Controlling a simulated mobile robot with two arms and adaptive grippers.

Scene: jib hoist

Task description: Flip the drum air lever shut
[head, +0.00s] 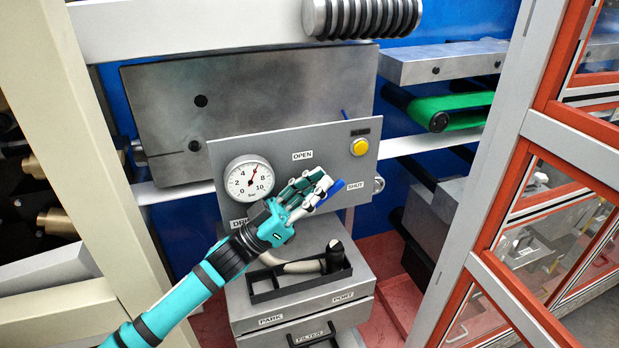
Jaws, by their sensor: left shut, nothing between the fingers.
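A grey upright panel (217,155) carries the labels OPEN and SHUT. The drum air lever (333,188) shows as a blue piece just right of my left gripper's fingertips, close to the SHUT label (356,186). My left gripper (318,184) is shut and empty in front of the panel, and it hides the lever's pivot and the rest of the lever. I cannot tell whether the fingers touch the lever. My right gripper is not in view.
A round gauge (249,178) is at the panel's left and a yellow button (359,147) at its upper right. Below, a black tray (262,297) holds a hose with a dark nozzle. An orange-framed glazed guard (575,150) stands at the right, a beige post (75,120) at the left.

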